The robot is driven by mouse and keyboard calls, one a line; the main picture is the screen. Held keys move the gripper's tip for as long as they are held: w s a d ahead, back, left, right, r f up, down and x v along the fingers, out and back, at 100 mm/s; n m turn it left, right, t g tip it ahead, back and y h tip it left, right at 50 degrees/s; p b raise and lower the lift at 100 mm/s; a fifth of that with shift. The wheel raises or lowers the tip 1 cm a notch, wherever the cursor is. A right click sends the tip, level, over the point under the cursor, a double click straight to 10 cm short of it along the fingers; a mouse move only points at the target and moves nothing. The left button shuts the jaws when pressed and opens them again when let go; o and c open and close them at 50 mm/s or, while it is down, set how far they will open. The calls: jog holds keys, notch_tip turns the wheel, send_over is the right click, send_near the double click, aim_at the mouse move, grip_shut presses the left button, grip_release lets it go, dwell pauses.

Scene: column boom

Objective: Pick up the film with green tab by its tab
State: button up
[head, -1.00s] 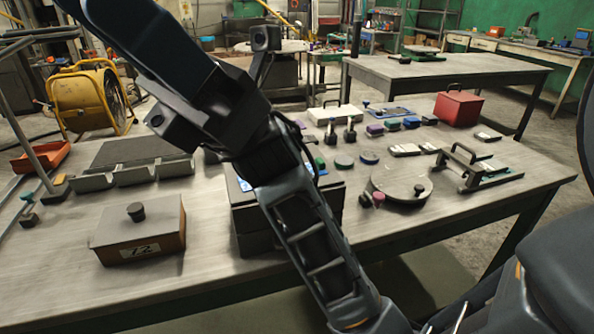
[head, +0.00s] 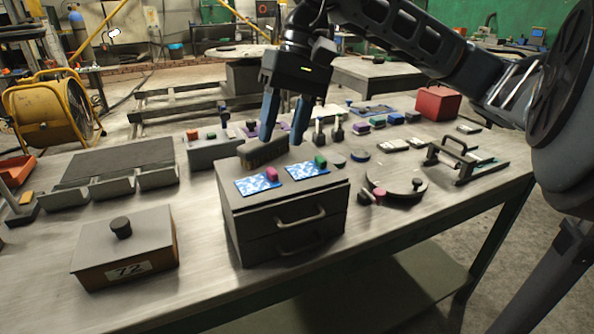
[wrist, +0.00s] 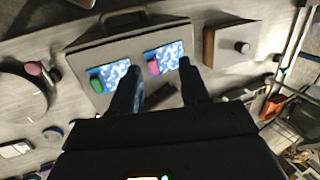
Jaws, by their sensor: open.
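The film with green tab (head: 303,171) is a blue-and-white sheet lying flat on top of a grey drawer box (head: 236,211). Its green tab (head: 320,161) sits at its back right corner. In the wrist view the film (wrist: 117,73) and green tab (wrist: 97,86) lie left of my fingers, one finger covering part of the film's edge. A similar film with pink tab (head: 256,185) lies to its left. My gripper (head: 281,138) is open and empty, pointing down above the back of the box. In the wrist view the pink tab (wrist: 154,67) shows between my fingers (wrist: 159,68).
A dark brush-like block (head: 262,152) lies at the back of the box top, close by my fingers. A lidded box marked 72 (head: 125,246) stands left. A round plate (head: 397,181) and a handled fixture (head: 459,157) are right. The table front is clear.

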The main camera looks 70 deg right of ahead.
aim_at(322, 159)
jog(key=s+d+h, duration=0.1)
jog(key=d, duration=0.1)
jog(key=s+d+g+h, duration=0.1)
jog(key=s+d, duration=0.1)
jog(key=d, duration=0.1)
jog(key=s+d+g+h, duration=0.1)
jog(key=s+d, duration=0.1)
jog(key=shift+s+d+f, duration=0.1)
jog(key=shift+d+f, duration=0.15)
jog(key=shift+d+f+p, duration=0.1)
jog(key=shift+f+p, duration=0.45)
jog(key=shift+f, duration=3.25)
jog(key=shift+c, duration=0.4)
grip_shut()
